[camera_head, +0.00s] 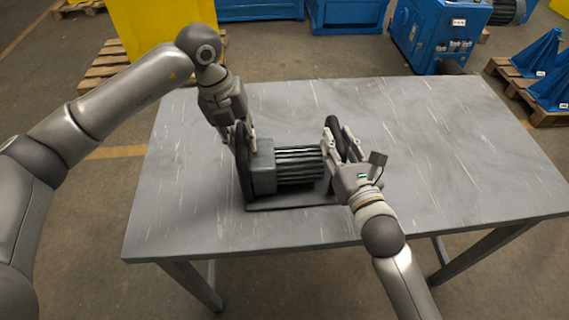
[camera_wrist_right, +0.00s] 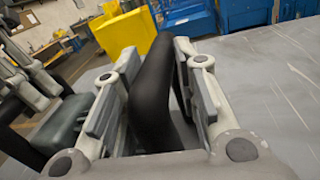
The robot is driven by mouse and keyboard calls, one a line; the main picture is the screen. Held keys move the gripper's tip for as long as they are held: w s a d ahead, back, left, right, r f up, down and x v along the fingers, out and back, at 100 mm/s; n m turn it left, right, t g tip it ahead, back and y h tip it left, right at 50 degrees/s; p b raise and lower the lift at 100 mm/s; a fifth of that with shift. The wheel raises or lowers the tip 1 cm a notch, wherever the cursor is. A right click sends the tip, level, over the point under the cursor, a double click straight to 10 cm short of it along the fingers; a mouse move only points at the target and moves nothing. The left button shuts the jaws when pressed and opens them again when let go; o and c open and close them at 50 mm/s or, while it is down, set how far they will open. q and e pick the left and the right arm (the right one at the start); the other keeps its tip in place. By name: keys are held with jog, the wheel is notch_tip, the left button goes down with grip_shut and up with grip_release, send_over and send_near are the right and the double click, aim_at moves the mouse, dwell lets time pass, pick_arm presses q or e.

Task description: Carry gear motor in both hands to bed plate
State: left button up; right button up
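The gear motor (camera_head: 298,165) has a grey-green housing and a dark ribbed body and sits at the middle of the table. An upright black bar or handle (camera_head: 243,178) stands at its left end. Another black handle (camera_head: 335,128) stands at its right end. My left gripper (camera_head: 245,140) is at the top of the left handle; its finger gap is unclear. My right gripper (camera_head: 337,145) is at the right handle. In the right wrist view the handle (camera_wrist_right: 157,85) stands between its fingers, with a gap on the left side. I cannot identify the bed plate.
The grey table (camera_head: 460,165) is clear around the motor, with most room on the right. A flat dark strip (camera_head: 290,203) lies under the motor. Behind the table stand a yellow bin (camera_head: 155,25), blue crates and a blue machine (camera_head: 437,30).

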pick_arm(q)
grip_shut()
pick_arm(e)
grip_shut()
pick_arm(q)
jog(key=shift+a, duration=0.1)
jog(key=shift+w+r, duration=0.1)
jog(key=shift+r, duration=0.15)
pick_arm(e)
jog(key=shift+r, duration=0.4)
pick_arm(q)
jog(key=shift+w, duration=0.1)
pick_arm(e)
jog(key=shift+w, duration=0.1)
